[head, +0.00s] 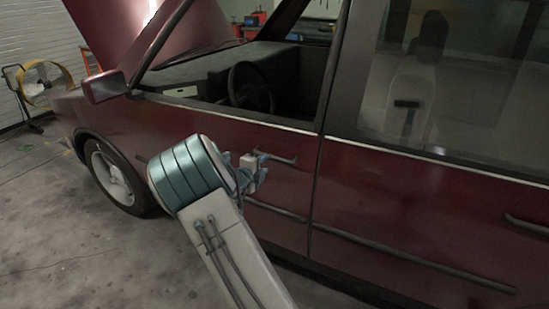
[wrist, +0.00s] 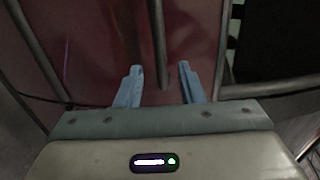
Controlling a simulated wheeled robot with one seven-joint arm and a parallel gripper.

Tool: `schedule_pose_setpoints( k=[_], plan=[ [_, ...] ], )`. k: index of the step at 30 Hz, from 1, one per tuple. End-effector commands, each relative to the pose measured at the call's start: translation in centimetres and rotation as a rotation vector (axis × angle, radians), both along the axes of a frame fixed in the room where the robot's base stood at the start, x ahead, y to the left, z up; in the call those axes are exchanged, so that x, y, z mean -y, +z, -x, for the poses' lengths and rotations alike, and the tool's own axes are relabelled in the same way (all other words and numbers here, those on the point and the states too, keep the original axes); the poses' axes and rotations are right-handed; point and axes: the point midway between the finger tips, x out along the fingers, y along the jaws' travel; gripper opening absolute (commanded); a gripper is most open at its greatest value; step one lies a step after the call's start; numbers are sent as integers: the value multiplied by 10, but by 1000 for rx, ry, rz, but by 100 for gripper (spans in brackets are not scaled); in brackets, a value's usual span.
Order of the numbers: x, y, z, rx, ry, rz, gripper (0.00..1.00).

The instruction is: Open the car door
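The dark red car's front door (head: 220,140) is closed, flush with the rear door. Its dark bar handle (head: 280,159) sits below the window opening, near the door's rear edge. My gripper (head: 262,168) is in front of the handle's left part and partly covers it. In the wrist view my gripper (wrist: 161,80) has its two blue fingers spread apart.
The side mirror (head: 105,86) sticks out at the left, under the raised hood (head: 115,30). The front wheel (head: 115,175) is below it. A yellow fan (head: 45,82) stands far left. The rear door (head: 410,200) is at the right. The concrete floor at left is clear.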

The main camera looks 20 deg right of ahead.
Motion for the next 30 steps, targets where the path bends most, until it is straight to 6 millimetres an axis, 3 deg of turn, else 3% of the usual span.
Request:
schedule_pose_setpoints(
  k=[4, 12, 26, 30],
  plan=[
    [28, -6, -20, -1, -3, 2, 35],
    [58, -14, -45, -1, 0, 1, 35],
    [66, -17, -52, -1, 2, 0, 35],
    [66, -17, -52, -1, 2, 0, 0]
  ],
)
